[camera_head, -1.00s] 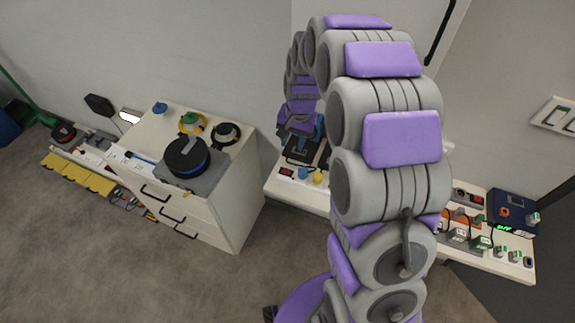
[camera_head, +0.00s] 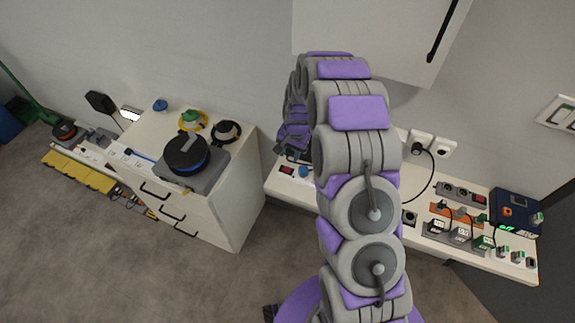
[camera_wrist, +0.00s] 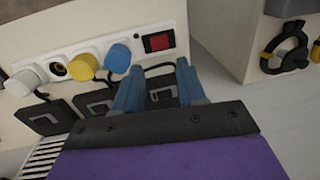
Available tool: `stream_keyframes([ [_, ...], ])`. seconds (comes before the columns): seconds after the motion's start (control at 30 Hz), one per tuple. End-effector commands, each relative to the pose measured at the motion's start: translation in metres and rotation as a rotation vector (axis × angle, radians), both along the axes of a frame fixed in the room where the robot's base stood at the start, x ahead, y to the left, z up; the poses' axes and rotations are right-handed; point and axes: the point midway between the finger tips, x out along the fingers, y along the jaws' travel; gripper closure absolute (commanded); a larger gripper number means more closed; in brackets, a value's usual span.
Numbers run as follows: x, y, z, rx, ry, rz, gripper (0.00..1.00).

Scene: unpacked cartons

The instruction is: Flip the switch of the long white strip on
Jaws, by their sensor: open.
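The long white strip (camera_wrist: 79,60) lies on the bench in the wrist view, with white, yellow and blue plugs along it. Its red switch (camera_wrist: 158,42) sits in a dark frame at the strip's right end. My gripper (camera_wrist: 160,82) is open and empty; its two blue fingers point toward the switch end and look apart from the switch. In the head view the red switch (camera_head: 287,170) shows beside the blue plug (camera_head: 303,172), just below my gripper. My arm hides the rest of the strip there. I cannot tell the switch's position.
Black adapters (camera_wrist: 98,103) with cords stand in front of the strip, one behind my fingers. A drawer cabinet (camera_head: 235,215) stands left of the bench, with a gap between. A dark strip with another red switch (camera_head: 480,198) and a blue box (camera_head: 512,212) are at the right.

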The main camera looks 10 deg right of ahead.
Motion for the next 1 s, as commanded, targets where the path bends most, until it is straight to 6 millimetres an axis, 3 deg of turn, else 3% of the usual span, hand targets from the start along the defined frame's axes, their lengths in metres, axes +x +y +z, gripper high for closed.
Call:
stream_keyframes([
  [0.2, 0.002, 0.004, -0.043, 0.0, 0.003, 0.001, 0.6],
  [0.4, 0.005, 0.007, -0.066, 0.0, -0.002, 0.002, 0.6],
  [0.83, 0.006, 0.008, -0.075, -0.001, -0.002, 0.002, 0.6],
  [1.0, 0.006, 0.007, -0.075, -0.001, -0.002, 0.001, 0.75],
])
